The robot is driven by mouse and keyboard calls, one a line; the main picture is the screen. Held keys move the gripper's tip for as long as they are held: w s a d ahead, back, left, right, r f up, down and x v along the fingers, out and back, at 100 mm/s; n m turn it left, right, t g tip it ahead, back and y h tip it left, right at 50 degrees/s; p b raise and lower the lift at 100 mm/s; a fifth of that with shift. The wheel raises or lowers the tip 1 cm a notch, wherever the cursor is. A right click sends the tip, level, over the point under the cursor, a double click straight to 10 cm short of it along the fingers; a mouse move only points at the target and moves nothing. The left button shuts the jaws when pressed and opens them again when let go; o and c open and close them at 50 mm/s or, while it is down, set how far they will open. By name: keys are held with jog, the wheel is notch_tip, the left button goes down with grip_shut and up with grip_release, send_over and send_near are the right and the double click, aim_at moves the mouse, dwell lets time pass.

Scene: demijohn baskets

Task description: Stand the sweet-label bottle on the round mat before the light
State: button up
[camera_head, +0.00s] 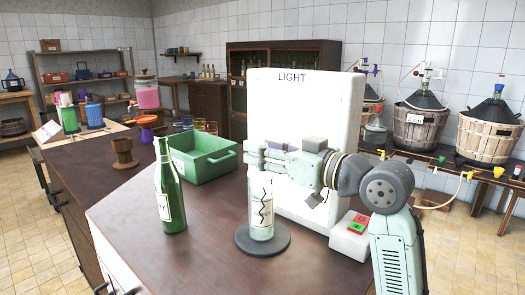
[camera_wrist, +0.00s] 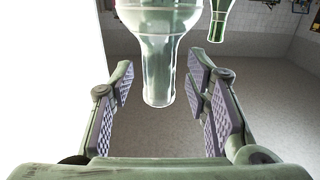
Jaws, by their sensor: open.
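A pale, clear-green bottle (camera_head: 262,218) stands upright on the dark round mat (camera_head: 281,245), in front of the white LIGHT panel (camera_head: 290,100). Its label has a dark wavy mark, and I cannot read the wording. My gripper (camera_head: 254,156) is at the height of the bottle's top and hides part of the neck. In the wrist view the pale bottle (camera_wrist: 158,60) shows between the spread fingers (camera_wrist: 160,88), with a visible gap on each side. A darker green bottle (camera_head: 170,190) with a cream label, partly legible, stands on the counter to the left; it also shows in the wrist view (camera_wrist: 219,22).
A green crate (camera_head: 205,165) sits behind the green bottle. A box with red and green buttons (camera_head: 350,235) stands right of the mat. A wooden stand (camera_head: 124,152) is at the back left. The counter (camera_head: 135,225) is clear left of the green bottle.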

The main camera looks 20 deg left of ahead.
jog(key=b+v, duration=0.2)
jog(key=v, duration=0.9)
jog(key=shift+d+r, duration=0.1)
